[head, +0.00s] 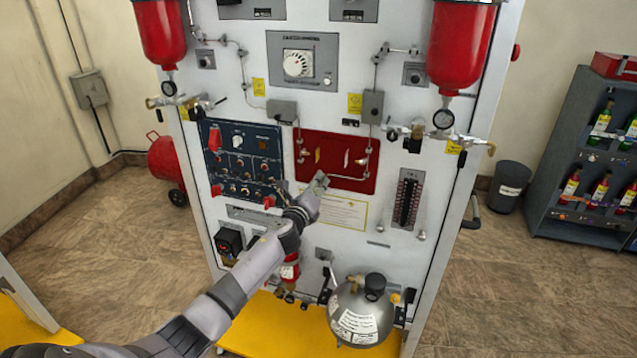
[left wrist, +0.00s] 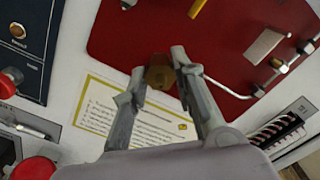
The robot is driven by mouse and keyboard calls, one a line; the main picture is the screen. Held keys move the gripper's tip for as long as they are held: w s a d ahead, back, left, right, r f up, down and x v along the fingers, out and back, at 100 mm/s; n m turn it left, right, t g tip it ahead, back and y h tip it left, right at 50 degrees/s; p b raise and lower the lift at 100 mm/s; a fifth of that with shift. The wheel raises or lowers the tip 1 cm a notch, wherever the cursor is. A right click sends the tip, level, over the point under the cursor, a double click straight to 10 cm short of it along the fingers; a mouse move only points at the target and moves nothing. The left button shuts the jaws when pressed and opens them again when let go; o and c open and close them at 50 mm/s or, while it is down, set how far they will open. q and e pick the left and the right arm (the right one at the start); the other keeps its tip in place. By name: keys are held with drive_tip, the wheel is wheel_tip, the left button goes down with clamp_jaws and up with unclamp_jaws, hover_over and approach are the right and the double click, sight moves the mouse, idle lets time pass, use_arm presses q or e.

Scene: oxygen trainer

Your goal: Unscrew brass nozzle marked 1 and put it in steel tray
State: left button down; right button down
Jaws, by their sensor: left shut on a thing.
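My left gripper (head: 318,184) is in front of the lower edge of the red panel (head: 335,139) on the white trainer board. In the left wrist view my left gripper (left wrist: 157,72) is shut on a small brass nozzle (left wrist: 160,78), which sits between the fingertips. The nozzle overlaps the lower edge of the red panel (left wrist: 225,45) in that view. I cannot tell whether it touches the panel, and no number on it is readable. In the head view the fingers hide the nozzle. I cannot make out a steel tray. My right gripper is not in view.
A blue switch panel (head: 240,160) with red knobs is left of the gripper. Thin pipes and fittings (head: 368,150) stand out from the red panel. A grey round tank (head: 345,318) stands below on a yellow base (head: 255,335). Red cylinders (head: 458,45) hang at both upper sides.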

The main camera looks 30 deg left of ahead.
use_arm(q)
drive_tip(key=shift+n, duration=0.6)
drive_tip(key=n, duration=0.3)
drive_tip(key=shift+r, duration=0.1)
drive_tip(key=shift+n, duration=1.9)
drive_tip(key=shift+n, duration=0.7)
drive_tip(key=n, duration=0.5)
drive_tip(key=shift+r+n, duration=0.1)
drive_tip(key=shift+n, duration=0.2)
